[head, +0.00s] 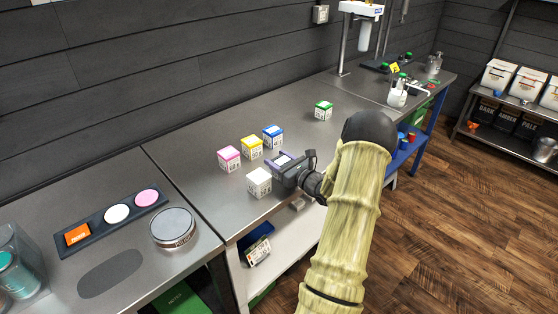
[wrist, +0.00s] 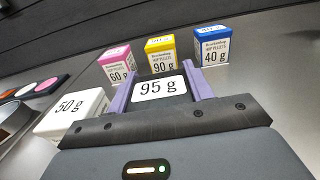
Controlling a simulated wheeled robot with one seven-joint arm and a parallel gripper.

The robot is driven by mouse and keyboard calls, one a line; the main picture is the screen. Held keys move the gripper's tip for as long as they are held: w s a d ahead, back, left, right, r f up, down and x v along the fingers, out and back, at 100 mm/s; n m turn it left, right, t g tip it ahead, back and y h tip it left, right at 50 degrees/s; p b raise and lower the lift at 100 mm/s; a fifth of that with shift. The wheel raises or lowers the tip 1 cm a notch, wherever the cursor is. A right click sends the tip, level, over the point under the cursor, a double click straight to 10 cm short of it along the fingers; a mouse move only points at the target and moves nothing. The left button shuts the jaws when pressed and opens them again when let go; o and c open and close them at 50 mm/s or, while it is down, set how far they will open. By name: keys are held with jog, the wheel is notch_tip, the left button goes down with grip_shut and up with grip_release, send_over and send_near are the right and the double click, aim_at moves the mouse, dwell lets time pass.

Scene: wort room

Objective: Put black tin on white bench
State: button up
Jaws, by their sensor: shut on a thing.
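The black tin (wrist: 160,88), a small dark box with a white "95 g" label, sits between the two purple fingers of my gripper (wrist: 160,93) in the wrist view. My gripper is shut on it. In the head view my gripper (head: 282,161) is low over the steel top of the white-framed bench (head: 300,128), close to its front edge. The tin is mostly hidden there by the gripper. I cannot tell whether the tin touches the bench top.
A white box (head: 259,182), a pink box (head: 229,158), a yellow box (head: 251,147) and a blue box (head: 273,136) stand close around my gripper. A green box (head: 323,110) stands farther back. A round tin (head: 173,228) is on the left bench. Bench top behind the boxes is clear.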

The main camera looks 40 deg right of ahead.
jog(key=shift+s+f, duration=0.1)
jog(key=shift+f, duration=0.1)
jog(key=o, duration=1)
jog(key=shift+o, duration=0.2)
jog(key=shift+r, duration=0.1)
jog(key=shift+r, duration=0.15)
jog(key=s+d+b, duration=0.1)
jog(key=s, duration=1.1)
